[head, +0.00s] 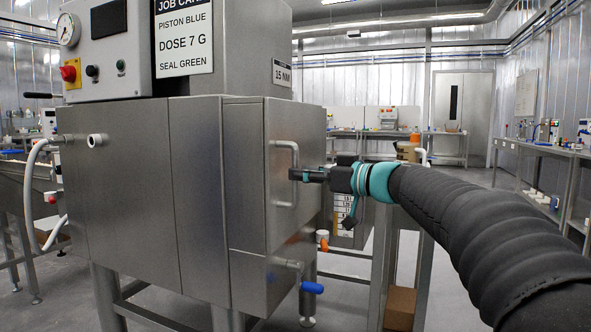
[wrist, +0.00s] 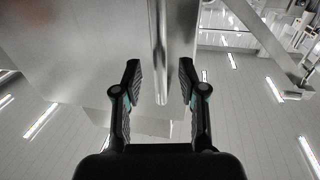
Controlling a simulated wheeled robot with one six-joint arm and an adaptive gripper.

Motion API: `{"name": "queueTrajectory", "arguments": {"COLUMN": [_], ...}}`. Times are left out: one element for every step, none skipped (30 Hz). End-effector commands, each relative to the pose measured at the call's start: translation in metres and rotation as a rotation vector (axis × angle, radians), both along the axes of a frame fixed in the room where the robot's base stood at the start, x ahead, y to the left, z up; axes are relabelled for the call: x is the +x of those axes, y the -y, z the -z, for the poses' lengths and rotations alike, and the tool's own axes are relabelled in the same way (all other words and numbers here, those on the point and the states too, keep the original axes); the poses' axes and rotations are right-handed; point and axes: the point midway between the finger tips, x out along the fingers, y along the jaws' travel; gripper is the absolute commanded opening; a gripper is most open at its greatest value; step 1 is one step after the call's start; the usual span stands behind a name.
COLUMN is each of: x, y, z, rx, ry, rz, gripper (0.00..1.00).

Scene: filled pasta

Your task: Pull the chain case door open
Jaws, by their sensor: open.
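The chain case door (head: 294,177) is a steel panel on the right side of the machine, and it looks closed. Its vertical bar handle (head: 295,160) stands out from the panel. My gripper (head: 295,174) is at the handle's lower half, coming from the right. In the wrist view my gripper (wrist: 159,82) is open, with one finger on each side of the handle (wrist: 159,60). A gap shows between the bar and each finger. The handle's lower end is in view there; its upper end runs out of the frame.
Below the door, a blue-handled valve (head: 312,287) sticks out. A job card (head: 184,38) and a control box (head: 108,48) are above the machine. A steel stand (head: 383,255) is under my arm at the right. Benches (head: 540,150) line the right wall; the floor between is clear.

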Motion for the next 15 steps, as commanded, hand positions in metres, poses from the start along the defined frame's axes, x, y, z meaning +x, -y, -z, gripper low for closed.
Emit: {"name": "queueTrajectory", "arguments": {"x": [0.004,0.006,0.008,0.009,0.010,0.012,0.012,0.013,0.013,0.014,0.014,0.014,0.014,0.014,0.014], "y": [-0.007,-0.010,-0.013,-0.015,-0.017,-0.019,-0.020,-0.021,-0.022,-0.023,-0.023,-0.023,-0.023,-0.023,-0.023], "z": [-0.001,-0.001,-0.001,-0.001,-0.001,-0.001,-0.001,0.000,0.000,0.000,0.000,0.000,0.000,0.000,0.000], "rx": [0.000,0.000,0.000,0.000,0.000,0.000,0.000,0.000,0.000,0.000,0.000,0.000,0.000,0.000,0.000], "ry": [0.000,0.000,0.000,0.000,0.000,0.000,0.000,0.000,0.000,0.000,0.000,0.000,0.000,0.000,0.000], "rz": [-0.001,-0.002,-0.002,-0.001,0.000,0.000,0.000,0.000,0.000,0.000,0.000,0.000,0.000,0.000,0.001], "gripper": [0.41,0.41,0.41,0.41,0.41,0.41,0.41,0.41,0.41,0.41,0.41,0.41,0.41,0.41,0.41]}}
